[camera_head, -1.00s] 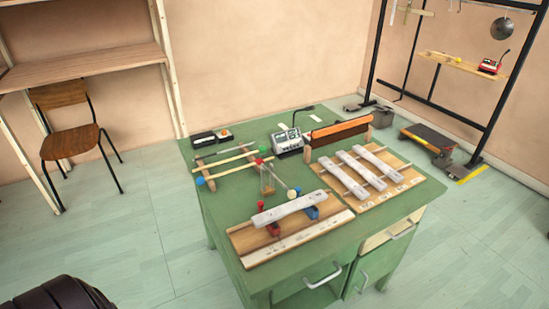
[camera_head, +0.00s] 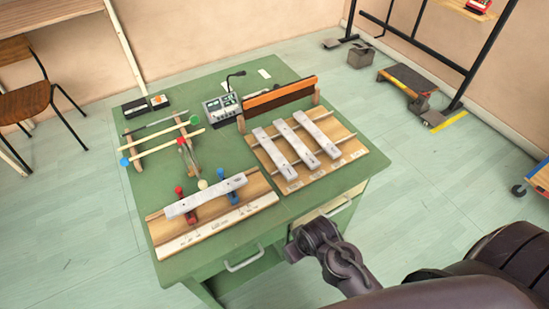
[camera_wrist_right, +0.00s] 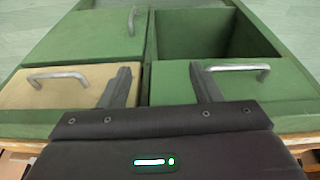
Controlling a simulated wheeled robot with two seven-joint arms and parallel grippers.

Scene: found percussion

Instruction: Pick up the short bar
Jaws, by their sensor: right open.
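Three pale grey metal bars lie side by side on a wooden board on the green desk in the head view: a left bar (camera_head: 271,150), a middle bar (camera_head: 296,143) and a right bar (camera_head: 317,134). The right bar looks slightly the shortest, but the difference is hard to tell. Another grey bar (camera_head: 206,196) rests across red and blue supports on the front-left board. My right gripper (camera_wrist_right: 160,68) is open and empty in the wrist view, facing the desk's drawer fronts. My left gripper is out of view.
The green desk (camera_head: 190,85) also holds mallets (camera_head: 165,148), a small grey device (camera_head: 222,108) and an orange-topped panel (camera_head: 278,97). Drawer handles (camera_head: 244,260) stick out at its front. A low step stool (camera_head: 408,85) stands on the floor behind right.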

